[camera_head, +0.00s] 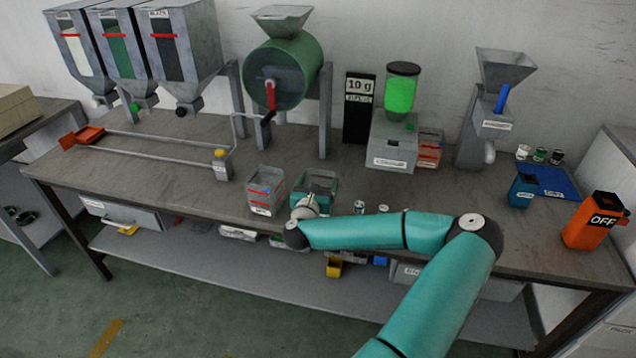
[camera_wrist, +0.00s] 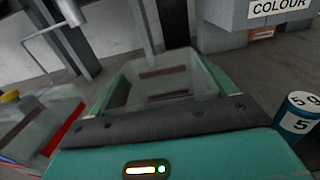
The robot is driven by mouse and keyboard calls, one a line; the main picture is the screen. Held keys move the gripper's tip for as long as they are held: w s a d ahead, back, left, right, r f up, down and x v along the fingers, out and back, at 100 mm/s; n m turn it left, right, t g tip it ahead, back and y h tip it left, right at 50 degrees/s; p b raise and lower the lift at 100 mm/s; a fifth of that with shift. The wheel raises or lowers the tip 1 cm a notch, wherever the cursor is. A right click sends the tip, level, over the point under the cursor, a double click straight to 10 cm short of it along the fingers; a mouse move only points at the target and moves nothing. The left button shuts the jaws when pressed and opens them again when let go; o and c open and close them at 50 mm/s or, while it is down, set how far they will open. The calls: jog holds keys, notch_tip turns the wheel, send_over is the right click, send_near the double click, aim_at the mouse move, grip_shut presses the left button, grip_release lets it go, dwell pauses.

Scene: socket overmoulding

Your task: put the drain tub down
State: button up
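A similar clear tub (camera_head: 265,190) with red and blue marks stands close on the left. The colour feeder (camera_head: 393,140) and green drum (camera_head: 284,72) stand behind. Bench space left of the tubs is mostly clear, apart from rails.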

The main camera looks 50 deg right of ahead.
jog(key=o, duration=0.3)
jog(key=shift+r, duration=0.1)
